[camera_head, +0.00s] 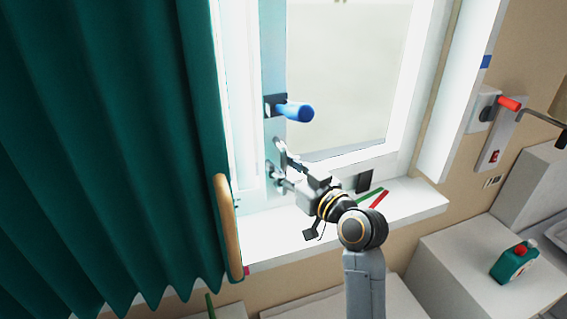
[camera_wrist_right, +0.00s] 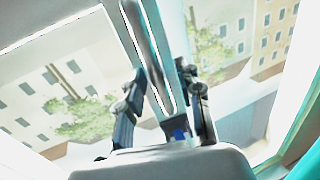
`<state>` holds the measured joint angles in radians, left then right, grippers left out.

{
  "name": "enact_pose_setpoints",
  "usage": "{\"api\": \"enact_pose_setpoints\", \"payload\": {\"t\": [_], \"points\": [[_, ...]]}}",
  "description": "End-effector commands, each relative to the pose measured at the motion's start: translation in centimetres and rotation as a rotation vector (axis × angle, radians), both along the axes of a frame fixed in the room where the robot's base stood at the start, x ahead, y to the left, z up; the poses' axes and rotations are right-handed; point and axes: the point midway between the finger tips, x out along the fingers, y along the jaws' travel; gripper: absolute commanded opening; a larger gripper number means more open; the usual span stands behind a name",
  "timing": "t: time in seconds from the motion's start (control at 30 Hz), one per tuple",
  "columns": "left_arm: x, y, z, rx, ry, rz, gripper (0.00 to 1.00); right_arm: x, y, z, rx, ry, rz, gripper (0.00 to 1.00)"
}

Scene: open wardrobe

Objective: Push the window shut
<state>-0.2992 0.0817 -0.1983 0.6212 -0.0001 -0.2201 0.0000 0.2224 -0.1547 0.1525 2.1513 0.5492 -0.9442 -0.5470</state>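The white-framed window (camera_head: 388,125) fills the middle of the head view, with a pale pane. A blue handle (camera_head: 295,111) sticks out from its light-blue upright edge. I cannot tell exactly how far the window stands open. My right gripper (camera_head: 278,161) is just below the handle, close to the upright edge. In the right wrist view, its two fingers (camera_wrist_right: 164,108) are spread apart, and the upright frame strip (camera_wrist_right: 148,50) shows between and beyond them. Whether a finger touches the frame is unclear. My left gripper is not in view.
A dark green curtain (camera_head: 110,140) with a wooden tieback (camera_head: 228,225) hangs at the left. A white sill (camera_head: 415,200) holds green and red sticks. A red-handled lever (camera_head: 508,103) is on the right wall.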

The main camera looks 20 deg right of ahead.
Motion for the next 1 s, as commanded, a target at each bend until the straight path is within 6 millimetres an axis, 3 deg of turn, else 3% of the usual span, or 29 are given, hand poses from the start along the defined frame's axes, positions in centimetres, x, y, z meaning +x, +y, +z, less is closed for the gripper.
{"api": "enact_pose_setpoints", "payload": {"t": [0.27,0.43,0.63,0.83,1.0], "points": [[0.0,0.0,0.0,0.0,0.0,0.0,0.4,0.1,0.0,0.0,0.0,0.0,0.0,0.34],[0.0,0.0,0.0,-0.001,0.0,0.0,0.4,0.1,0.0,-0.1,0.001,0.0,0.0,0.0],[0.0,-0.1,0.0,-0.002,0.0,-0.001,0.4,0.3,0.1,-0.1,0.0,0.0,0.0,0.01],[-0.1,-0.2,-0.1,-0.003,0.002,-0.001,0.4,3.3,0.7,0.0,-0.001,0.0,0.002,0.0],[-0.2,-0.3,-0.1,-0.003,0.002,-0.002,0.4,4.2,0.9,0.0,0.0,-0.001,0.0,0.0]]}}
